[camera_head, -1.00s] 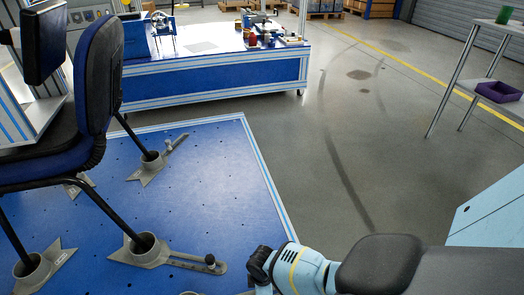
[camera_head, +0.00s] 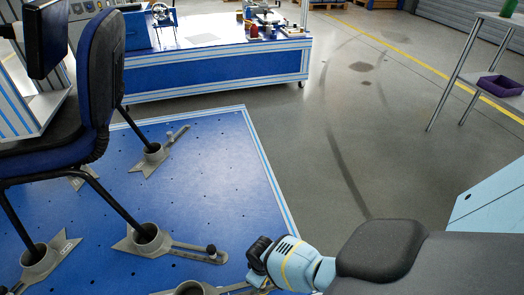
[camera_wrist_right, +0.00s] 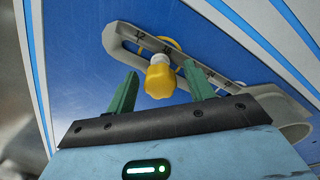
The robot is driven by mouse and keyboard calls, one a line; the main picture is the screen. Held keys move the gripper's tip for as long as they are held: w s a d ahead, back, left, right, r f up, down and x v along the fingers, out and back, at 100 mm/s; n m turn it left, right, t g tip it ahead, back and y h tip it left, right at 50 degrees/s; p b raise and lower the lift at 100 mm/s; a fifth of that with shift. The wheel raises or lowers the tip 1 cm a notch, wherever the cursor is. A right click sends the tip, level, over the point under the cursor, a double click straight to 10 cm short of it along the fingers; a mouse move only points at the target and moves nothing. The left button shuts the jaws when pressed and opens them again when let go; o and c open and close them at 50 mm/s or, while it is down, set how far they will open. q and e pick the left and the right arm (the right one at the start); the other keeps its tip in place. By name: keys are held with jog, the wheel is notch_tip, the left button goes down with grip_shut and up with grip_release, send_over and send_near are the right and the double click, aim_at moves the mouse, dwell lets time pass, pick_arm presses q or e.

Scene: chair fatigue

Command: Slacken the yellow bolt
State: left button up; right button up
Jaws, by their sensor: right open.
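The yellow bolt (camera_wrist_right: 160,78) has a lobed knob head and a pale shank. It stands at the slotted arm of a grey clamp foot (camera_wrist_right: 128,38) on the blue platform. My right gripper (camera_wrist_right: 164,84) is open, with one green finger on each side of the bolt head. A gap shows on both sides, and the head appears not to be gripped. In the head view my right gripper's wrist (camera_head: 264,258) is at the platform's front right edge, with its fingers hidden. The yellow bolt cannot be made out clearly there. My left gripper is not in view.
A blue and black chair (camera_head: 98,80) stands on the blue platform (camera_head: 205,190), its legs in grey clamp feet (camera_head: 150,240). A workbench (camera_head: 220,65) stands behind. The floor to the right is mostly clear.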

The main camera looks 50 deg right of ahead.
dwell(0.3)
jog(key=m, duration=0.4)
jog(key=c, duration=0.6)
jog(key=shift+n, duration=0.5)
jog(key=shift+n, duration=0.7)
jog(key=shift+n, duration=0.7)
